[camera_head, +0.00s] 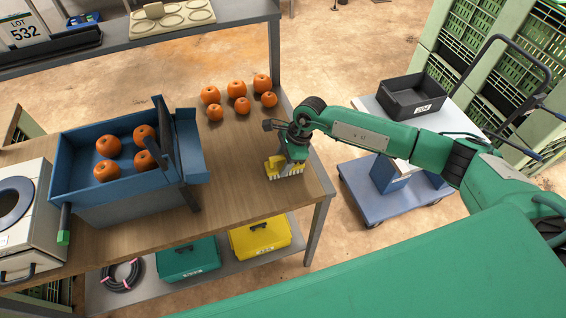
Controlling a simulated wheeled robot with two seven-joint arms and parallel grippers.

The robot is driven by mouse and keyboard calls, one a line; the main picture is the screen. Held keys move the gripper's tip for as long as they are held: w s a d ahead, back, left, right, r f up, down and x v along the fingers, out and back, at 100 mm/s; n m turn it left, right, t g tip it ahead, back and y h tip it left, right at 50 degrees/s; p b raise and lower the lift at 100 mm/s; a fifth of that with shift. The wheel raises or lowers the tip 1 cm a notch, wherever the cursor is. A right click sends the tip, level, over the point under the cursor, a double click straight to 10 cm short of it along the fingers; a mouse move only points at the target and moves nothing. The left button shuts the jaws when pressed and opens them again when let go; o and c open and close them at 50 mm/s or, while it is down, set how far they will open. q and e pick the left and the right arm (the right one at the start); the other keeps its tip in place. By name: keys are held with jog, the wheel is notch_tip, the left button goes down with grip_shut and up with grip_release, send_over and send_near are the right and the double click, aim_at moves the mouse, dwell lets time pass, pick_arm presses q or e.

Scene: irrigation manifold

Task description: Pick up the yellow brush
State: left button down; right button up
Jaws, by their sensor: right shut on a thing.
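The yellow brush (274,165), with pale bristles along its lower edge, is at the right part of the wooden table top (245,190). My right gripper (284,155) comes in from the right and is shut on the brush, covering its upper right part. The bristles are at or just above the table; I cannot tell if they touch it. My left gripper is not in view.
Several orange fruits (240,105) lie loose behind the brush. A blue bin (90,190) with more fruits stands to the left. A grey-white machine (35,225) is at far left. A trolley with a black crate (415,97) stands right. Bare table surrounds the brush.

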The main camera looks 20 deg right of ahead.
aim_at(282, 156)
notch_tip(282, 156, up, 20)
jog(key=b, duration=0.5)
jog(key=shift+f+b, duration=0.15)
jog(key=shift+b, duration=0.2)
